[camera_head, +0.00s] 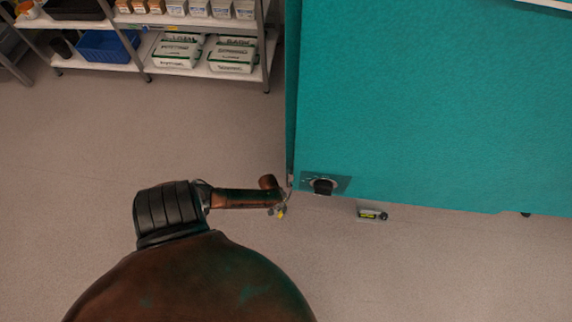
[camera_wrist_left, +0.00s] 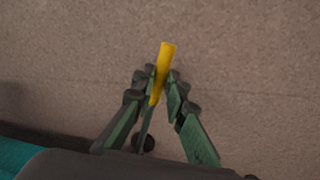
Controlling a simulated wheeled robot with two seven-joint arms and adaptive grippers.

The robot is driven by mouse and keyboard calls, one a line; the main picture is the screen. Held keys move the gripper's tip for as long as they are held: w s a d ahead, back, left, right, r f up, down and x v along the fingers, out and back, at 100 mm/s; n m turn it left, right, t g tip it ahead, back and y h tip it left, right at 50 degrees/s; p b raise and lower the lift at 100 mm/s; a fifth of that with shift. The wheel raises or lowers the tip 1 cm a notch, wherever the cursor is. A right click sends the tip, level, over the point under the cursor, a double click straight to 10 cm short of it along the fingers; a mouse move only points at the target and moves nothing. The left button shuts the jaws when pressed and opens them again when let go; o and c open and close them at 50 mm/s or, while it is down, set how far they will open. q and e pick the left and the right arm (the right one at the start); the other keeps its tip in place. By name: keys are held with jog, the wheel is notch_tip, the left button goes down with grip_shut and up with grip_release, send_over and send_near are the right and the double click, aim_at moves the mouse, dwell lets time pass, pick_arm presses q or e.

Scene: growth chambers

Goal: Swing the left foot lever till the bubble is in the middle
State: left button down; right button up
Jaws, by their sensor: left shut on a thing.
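The foot lever (camera_wrist_left: 164,62) is a yellow bar between the fingers of my left gripper (camera_wrist_left: 160,88) in the left wrist view. The gripper is shut on it, and the bar's far end sticks out past the fingertips. In the head view my left gripper (camera_head: 280,205) is beside the lower left corner of the teal chamber (camera_head: 430,110), with a small yellow bit of the lever (camera_head: 282,213) showing. A small grey piece with a yellow-green window (camera_head: 369,214), perhaps the level, shows just below the chamber's lower edge. Its bubble is too small to make out. My right gripper is not in view.
A dark plate with a black round part (camera_head: 323,186) is at the chamber's lower left corner. A shelf rack (camera_head: 205,20) with white bags and a blue bin (camera_head: 105,46) stands at the back left. The floor (camera_head: 90,150) between is clear.

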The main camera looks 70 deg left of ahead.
pick_arm(q)
jog(key=c, duration=1.9)
grip_release()
jog(key=shift+c, duration=0.2)
notch_tip(320, 180, up, 12)
jog(key=s+a, duration=0.1)
jog(key=shift+s+a, duration=0.3)
jog(key=shift+a, duration=0.1)
jog(key=shift+f, duration=0.15)
